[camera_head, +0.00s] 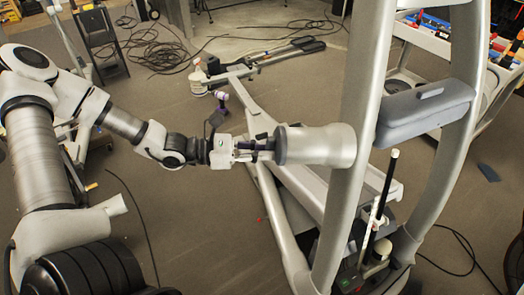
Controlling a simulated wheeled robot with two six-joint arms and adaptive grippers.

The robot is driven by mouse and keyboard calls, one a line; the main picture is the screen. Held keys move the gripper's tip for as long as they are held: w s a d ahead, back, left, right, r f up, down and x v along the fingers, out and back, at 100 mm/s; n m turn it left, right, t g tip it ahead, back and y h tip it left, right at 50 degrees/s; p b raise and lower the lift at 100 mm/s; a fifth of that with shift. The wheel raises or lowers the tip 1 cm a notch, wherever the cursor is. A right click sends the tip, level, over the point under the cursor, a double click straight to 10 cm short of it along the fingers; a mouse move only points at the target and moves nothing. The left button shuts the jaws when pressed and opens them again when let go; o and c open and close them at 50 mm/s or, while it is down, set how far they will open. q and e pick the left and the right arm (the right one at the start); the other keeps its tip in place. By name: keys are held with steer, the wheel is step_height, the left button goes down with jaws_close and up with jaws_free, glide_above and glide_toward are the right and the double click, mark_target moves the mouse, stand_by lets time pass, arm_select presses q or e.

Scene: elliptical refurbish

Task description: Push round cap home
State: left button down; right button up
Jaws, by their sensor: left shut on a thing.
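The round cap (281,145) is a dark grey disc at the open left end of a short silver tube (322,146) on the elliptical's frame. It lines up with the tube's end and appears to touch it; I cannot tell how deep it sits. My left gripper (265,150) comes in from the left, level with the tube, and is shut on the cap. Its fingers hide part of the cap's outer face. My right gripper is not in view.
The elliptical's upright (357,110) and curved frame stand at the right, with a grey box-shaped part (425,112) between them. A shelved cart stands at the top right. Open floor lies below my arm.

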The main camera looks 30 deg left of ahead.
arm_select(q)
steer(key=shift+d+b, duration=0.1)
steer(key=shift+b, duration=0.2)
stand_by(0.4)
steer(key=c, duration=1.1)
jaws_free()
steer(key=shift+w, duration=0.1)
steer(key=shift+o, duration=0.2)
